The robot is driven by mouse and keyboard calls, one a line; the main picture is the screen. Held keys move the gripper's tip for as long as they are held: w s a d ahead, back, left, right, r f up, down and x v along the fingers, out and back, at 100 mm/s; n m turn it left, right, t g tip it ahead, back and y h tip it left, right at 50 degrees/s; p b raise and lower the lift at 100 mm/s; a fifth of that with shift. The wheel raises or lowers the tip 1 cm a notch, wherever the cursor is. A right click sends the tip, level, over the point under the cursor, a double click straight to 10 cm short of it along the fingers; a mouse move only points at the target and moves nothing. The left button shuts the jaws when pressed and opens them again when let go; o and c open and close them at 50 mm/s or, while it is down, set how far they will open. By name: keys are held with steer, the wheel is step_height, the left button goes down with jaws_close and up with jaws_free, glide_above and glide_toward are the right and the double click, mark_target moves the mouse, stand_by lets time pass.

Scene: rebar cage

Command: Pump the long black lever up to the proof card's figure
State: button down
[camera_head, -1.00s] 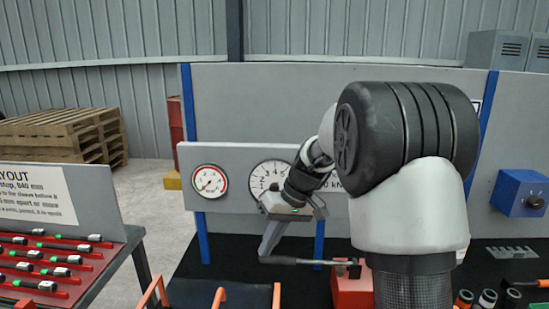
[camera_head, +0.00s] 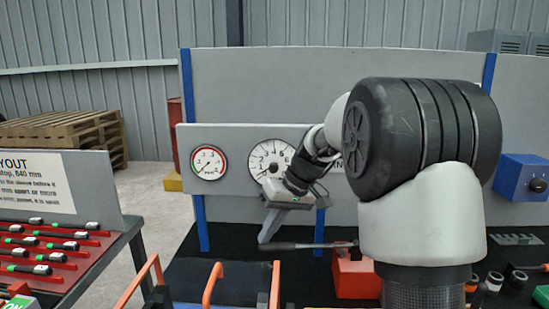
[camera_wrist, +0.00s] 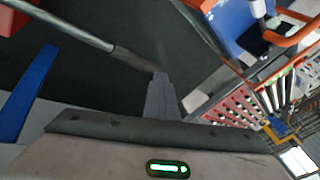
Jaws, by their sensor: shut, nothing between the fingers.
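The long black lever (camera_head: 300,245) lies nearly level in the head view, running left from the red pump block (camera_head: 354,275). Its dark grip and grey rod also show in the wrist view (camera_wrist: 132,60). My gripper (camera_head: 267,236) points down at the lever's free left end, its fingers shut with nothing between them. In the wrist view the shut fingers (camera_wrist: 160,92) lie close to the grip's end; I cannot tell whether they touch. A white dial (camera_head: 271,160) is partly covered by my wrist. I cannot make out a proof card; my arm hides part of the panel.
A smaller red-ringed gauge (camera_head: 208,162) sits left of the dial. A blue box with a knob (camera_head: 523,178) stands at right. Orange handles (camera_head: 212,285) rise in front. The black bench top (camera_head: 235,240) has clear room left of the lever.

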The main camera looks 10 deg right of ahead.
steer(key=shift+g, duration=0.5)
steer(key=shift+s+d+r+p, duration=0.15)
steer(key=shift+d+r+p, duration=0.15)
steer(key=shift+d+p, duration=0.45)
steer(key=shift+s+d+r+p, duration=0.1)
steer(key=shift+d+r+p, duration=0.2)
steer(key=shift+d+p, duration=0.4)
steer(key=shift+s+d+r+p, duration=0.15)
steer(key=shift+d+r+p, duration=0.15)
steer(key=shift+d+p, duration=0.45)
steer(key=shift+a+r, duration=0.15)
steer(key=shift+a, duration=0.05)
steer(key=shift+a+r, duration=0.15)
